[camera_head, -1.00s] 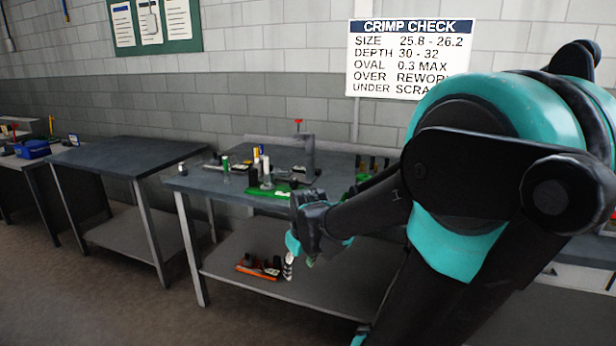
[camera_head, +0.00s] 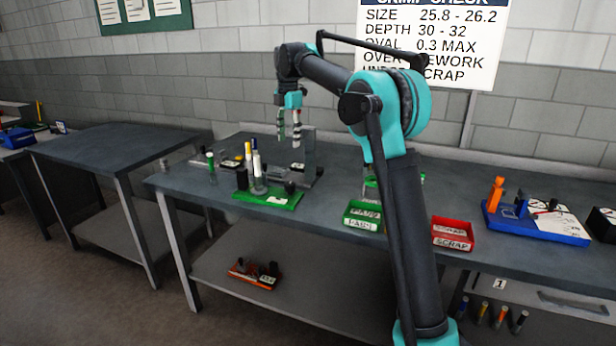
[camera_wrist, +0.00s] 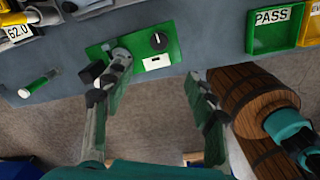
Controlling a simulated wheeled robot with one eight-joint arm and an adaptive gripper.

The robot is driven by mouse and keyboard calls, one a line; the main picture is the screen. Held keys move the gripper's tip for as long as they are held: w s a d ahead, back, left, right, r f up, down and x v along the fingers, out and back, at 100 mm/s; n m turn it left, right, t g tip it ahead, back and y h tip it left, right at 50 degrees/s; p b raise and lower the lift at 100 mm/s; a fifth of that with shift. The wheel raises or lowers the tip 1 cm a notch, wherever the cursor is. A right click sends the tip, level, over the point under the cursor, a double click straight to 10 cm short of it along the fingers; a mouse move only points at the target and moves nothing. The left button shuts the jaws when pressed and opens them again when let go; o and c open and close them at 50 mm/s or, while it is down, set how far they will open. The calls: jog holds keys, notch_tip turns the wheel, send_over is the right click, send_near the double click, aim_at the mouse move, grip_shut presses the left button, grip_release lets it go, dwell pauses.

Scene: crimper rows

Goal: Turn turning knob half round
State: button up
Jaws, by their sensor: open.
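The turning knob (camera_wrist: 158,41) is a small round black dial with a pale pointer mark. It sits on a green plate (camera_wrist: 103,50) above a white label. In the head view the green plate (camera_head: 262,200) lies near the front edge of the bench, with a dark knob (camera_head: 290,187) at its right. My gripper (camera_head: 289,133) hangs above and behind the plate, fingers pointing down. In the wrist view my gripper (camera_wrist: 158,70) is open and empty, its fingers wide apart. The knob appears beyond the gap between the fingertips, apart from both.
A grey upright press stand (camera_head: 309,158) and white and yellow cylinders (camera_head: 256,165) stand close by the plate. A green bin (camera_head: 362,217) and a red scrap bin (camera_head: 453,234) are farther right. A blue tray (camera_head: 535,228) lies beyond. The left bench (camera_head: 110,150) is bare.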

send_near(290, 184)
jog(key=f, duration=0.9)
jog(key=shift+w+a, duration=0.15)
jog(key=shift+w, duration=0.1)
jog(key=c, duration=1.2)
